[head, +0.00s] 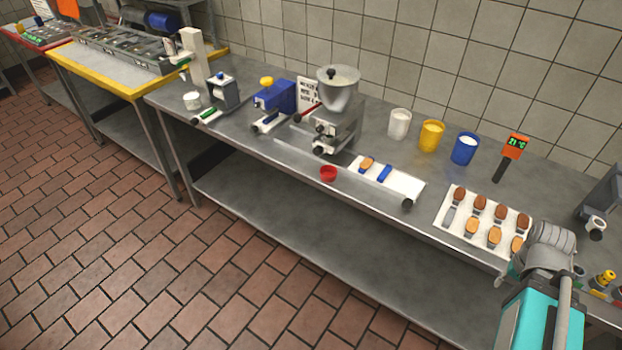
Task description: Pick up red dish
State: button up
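The red dish (328,173) is a small round bowl on the steel counter, in the middle of the head view. It stands near the counter's front edge, just in front of the machine with the metal hopper and left of a white board. My arm shows at the lower right, over the right part of the counter and far from the dish. My gripper's fingers cannot be made out, so whether it is open or shut does not show.
The hopper machine (338,108) stands behind the dish. A white board (402,184) with a blue item lies to its right. White (399,124), yellow (431,135) and blue (465,148) cups stand farther back. A tray (453,238) of several biscuit-like pieces lies near my arm.

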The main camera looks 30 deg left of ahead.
aim_at(328, 174)
jog(key=u, duration=1.3)
jog(key=k, duration=0.9)
jog(key=u, duration=0.1)
jog(key=i, duration=0.9)
